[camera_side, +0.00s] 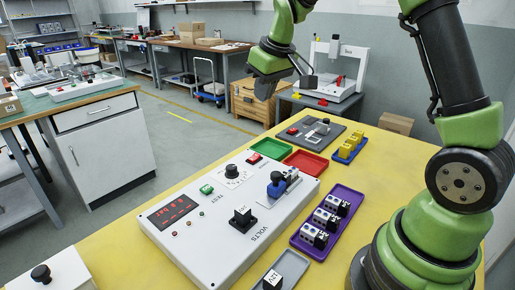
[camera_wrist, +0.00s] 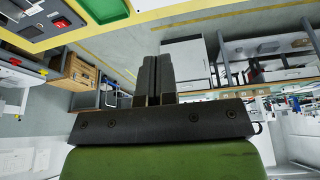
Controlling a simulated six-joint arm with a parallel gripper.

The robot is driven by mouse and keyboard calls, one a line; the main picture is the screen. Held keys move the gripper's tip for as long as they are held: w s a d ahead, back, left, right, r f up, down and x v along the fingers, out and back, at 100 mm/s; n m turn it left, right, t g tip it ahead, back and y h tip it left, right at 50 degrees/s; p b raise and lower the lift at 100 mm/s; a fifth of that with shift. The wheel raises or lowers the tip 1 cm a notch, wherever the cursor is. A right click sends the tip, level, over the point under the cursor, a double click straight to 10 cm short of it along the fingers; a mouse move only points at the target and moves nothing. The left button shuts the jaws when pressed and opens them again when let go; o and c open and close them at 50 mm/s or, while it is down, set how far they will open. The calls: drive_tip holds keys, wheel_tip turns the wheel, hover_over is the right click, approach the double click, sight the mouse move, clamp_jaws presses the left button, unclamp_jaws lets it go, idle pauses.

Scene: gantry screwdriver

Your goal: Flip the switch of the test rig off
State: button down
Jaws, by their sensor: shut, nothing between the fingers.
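The test rig (camera_side: 225,240) is a white sloped panel on the yellow table in the side view. It has a lit red display (camera_side: 173,211), a green switch-like part (camera_side: 207,189), a red one (camera_side: 254,158), black knobs and a blue-topped part in a metal holder (camera_side: 277,184). I cannot tell for sure which part is the task's switch or its position. My gripper (camera_side: 265,92) is raised in the air beyond the rig, touching nothing. In the wrist view its dark fingers (camera_wrist: 153,78) are together and empty; the rig's panel does not show clearly there.
Green (camera_side: 268,163) and red (camera_side: 306,163) trays lie behind the rig. A purple tray (camera_side: 308,240) with several terminal blocks and a grey tray (camera_side: 291,267) lie at its right. A grey plate (camera_side: 318,134) and a blue tray (camera_side: 346,157) with yellow pieces are farther back.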

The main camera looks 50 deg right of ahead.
sight(256, 155)
drive_tip(key=w+d+f, duration=0.2)
drive_tip(key=d+f, duration=0.1)
drive_tip(key=f, duration=0.2)
drive_tip(key=shift+w+d+n+g, duration=0.15)
drive_tip(key=shift+w+n+g, duration=0.15)
drive_tip(key=shift+n, duration=0.1)
drive_tip(key=shift+f, duration=0.2)
drive_tip(key=x, duration=0.8)
drive_tip(key=s+x, duration=0.1)
drive_tip(key=x, duration=0.3)
drive_tip(key=shift+w+d+f, duration=0.15)
drive_tip(key=shift+d+f, duration=0.15)
drive_tip(key=shift+f, duration=0.1)
drive_tip(key=shift+d+f, duration=0.1)
drive_tip(key=shift+f, duration=0.4)
